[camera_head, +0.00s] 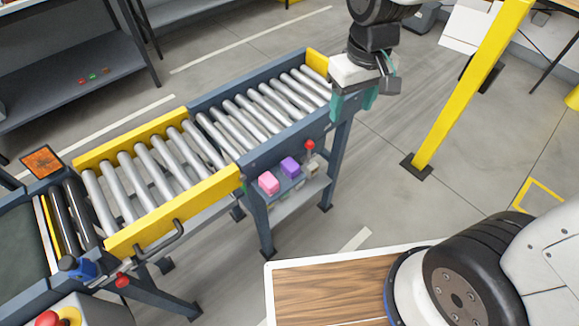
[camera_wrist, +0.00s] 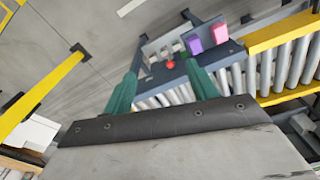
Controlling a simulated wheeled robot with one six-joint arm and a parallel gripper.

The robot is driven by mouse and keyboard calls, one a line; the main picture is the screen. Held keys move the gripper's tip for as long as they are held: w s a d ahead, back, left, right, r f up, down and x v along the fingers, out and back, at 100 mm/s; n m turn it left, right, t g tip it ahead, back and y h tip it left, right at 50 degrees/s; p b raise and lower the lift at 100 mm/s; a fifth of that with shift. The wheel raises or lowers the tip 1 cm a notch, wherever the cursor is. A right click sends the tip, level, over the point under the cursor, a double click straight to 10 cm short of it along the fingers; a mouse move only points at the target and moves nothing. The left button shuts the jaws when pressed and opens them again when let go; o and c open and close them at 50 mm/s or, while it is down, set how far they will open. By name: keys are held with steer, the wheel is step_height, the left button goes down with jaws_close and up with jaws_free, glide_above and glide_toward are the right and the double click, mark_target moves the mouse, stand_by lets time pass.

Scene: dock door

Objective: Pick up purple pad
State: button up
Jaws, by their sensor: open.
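The purple pad (camera_head: 290,166) sits on a small dark side shelf of the conveyor frame, between a pink block (camera_head: 268,183) and a red-topped knob. In the wrist view the purple pad (camera_wrist: 195,45) is beyond the right finger, with the pink block (camera_wrist: 220,32) to its right. My gripper (camera_head: 354,104) has teal fingers and hangs beside the conveyor's right end, up and to the right of the pad. In the wrist view my gripper (camera_wrist: 162,72) has its fingers apart, with nothing held between them.
The roller conveyor (camera_head: 215,184) with yellow side rails runs diagonally and borders the shelf. A red knob (camera_head: 310,145) stands right of the pad. A yellow post (camera_head: 470,85) rises at the right. The floor between post and conveyor is clear.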

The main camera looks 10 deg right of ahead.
steer(key=w+a+f+n, duration=0.2)
steer(key=w+a+f, duration=0.1)
steer(key=a+f, duration=0.3)
steer(key=n, duration=0.1)
glide_above(291, 164)
steer(key=shift+g, duration=0.3)
step_height(291, 164, down, 10)
steer(key=shift+r, duration=0.1)
step_height(291, 164, down, 9)
steer(key=shift+w+r, duration=0.1)
steer(key=shift+r, duration=0.1)
steer(key=c, duration=1.1)
